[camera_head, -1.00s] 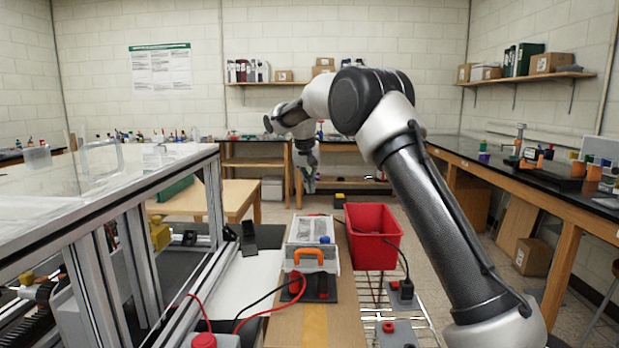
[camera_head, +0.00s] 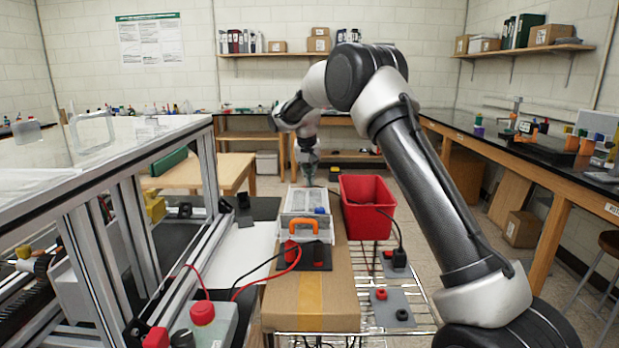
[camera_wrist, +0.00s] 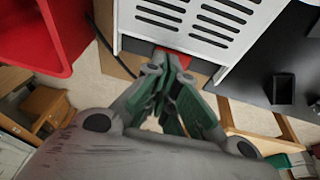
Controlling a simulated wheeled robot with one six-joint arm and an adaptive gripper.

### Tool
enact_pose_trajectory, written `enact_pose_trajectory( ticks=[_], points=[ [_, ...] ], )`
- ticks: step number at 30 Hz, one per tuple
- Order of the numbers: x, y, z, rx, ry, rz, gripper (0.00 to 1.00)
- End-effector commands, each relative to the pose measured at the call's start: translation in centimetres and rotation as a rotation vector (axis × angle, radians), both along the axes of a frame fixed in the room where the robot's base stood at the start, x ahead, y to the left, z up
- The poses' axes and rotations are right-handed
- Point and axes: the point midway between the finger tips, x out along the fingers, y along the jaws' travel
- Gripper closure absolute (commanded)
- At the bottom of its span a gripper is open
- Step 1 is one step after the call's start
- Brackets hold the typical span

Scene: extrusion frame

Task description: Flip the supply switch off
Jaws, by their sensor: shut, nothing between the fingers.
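The supply is a pale grey box (camera_head: 305,203) with an orange handle (camera_head: 303,227) on its near side. It sits on a cardboard box (camera_head: 312,290). In the wrist view its slotted casing (camera_wrist: 200,22) fills the top. A red patch (camera_wrist: 172,56), possibly the switch, shows at the casing's edge, partly hidden behind my fingertips. Its on or off position cannot be made out. My gripper (camera_head: 308,180) is at the supply's far end. In the wrist view my gripper (camera_wrist: 168,66) is shut and empty, its tips close to the red patch; contact cannot be told.
A red bin (camera_head: 368,207) stands right beside the supply. Black and red leads (camera_head: 262,270) run from its near side. An aluminium extrusion frame (camera_head: 140,220) stands at the left. A small black box (camera_wrist: 281,89) is near the casing in the wrist view.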

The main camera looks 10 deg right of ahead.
Motion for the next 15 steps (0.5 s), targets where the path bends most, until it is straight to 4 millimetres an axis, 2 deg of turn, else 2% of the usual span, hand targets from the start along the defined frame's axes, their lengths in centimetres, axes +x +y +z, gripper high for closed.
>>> enact_pose_trajectory(
  ticks=[1, 15],
  points=[
    [-0.1, -0.5, -0.2, 0.028, -0.006, -0.004, 1.00],
    [0.2, 0.5, -0.1, 0.022, -0.006, 0.001, 1.00]
  ],
)
